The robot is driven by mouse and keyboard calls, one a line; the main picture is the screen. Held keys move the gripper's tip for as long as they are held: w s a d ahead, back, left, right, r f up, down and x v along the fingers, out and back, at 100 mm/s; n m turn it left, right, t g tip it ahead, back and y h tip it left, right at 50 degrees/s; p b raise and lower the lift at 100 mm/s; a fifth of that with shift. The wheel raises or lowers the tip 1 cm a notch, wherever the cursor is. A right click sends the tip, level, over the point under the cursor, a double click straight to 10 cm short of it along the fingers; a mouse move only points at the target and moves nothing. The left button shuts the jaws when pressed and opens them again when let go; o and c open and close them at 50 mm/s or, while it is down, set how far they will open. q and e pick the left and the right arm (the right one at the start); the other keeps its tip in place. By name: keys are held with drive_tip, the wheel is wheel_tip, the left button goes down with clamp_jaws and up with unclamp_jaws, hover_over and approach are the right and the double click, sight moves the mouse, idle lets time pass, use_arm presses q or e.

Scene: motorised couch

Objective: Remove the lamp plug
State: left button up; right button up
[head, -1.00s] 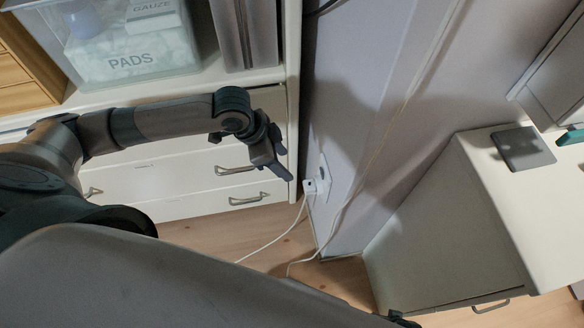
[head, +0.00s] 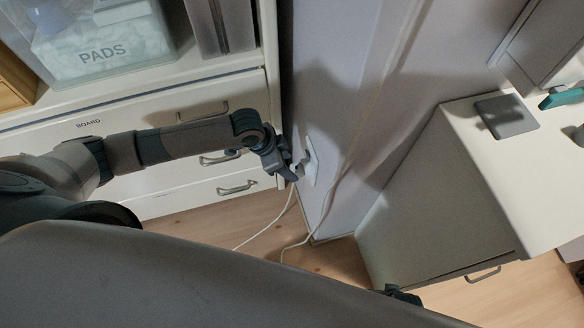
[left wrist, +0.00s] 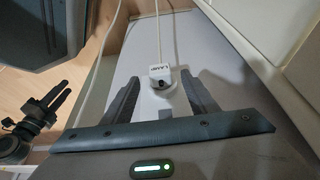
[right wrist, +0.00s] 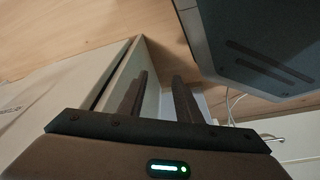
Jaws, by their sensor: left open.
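The white lamp plug (left wrist: 160,72), with a dark-lettered label and a white cord, sits at the wall socket plate (head: 310,162). My left gripper (left wrist: 161,79) is open, its fingers on either side of the plug with gaps visible. In the head view my left gripper (head: 292,172) is at the socket and hides most of the plug. My right gripper (right wrist: 161,76) is open and empty in the right wrist view, away from the plug; it also shows at the left of the left wrist view (left wrist: 57,97).
A drawer cabinet (head: 160,185) with a PADS bin (head: 105,50) stands left of the socket. A white cabinet (head: 420,200) stands right, with a dark flat object (head: 505,115) on top. White cords (head: 262,232) run down to the wooden floor.

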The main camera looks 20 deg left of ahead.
sight(292, 169)
use_arm(q)
drive_tip(key=shift+x, duration=1.9)
drive_tip(key=c, duration=1.1)
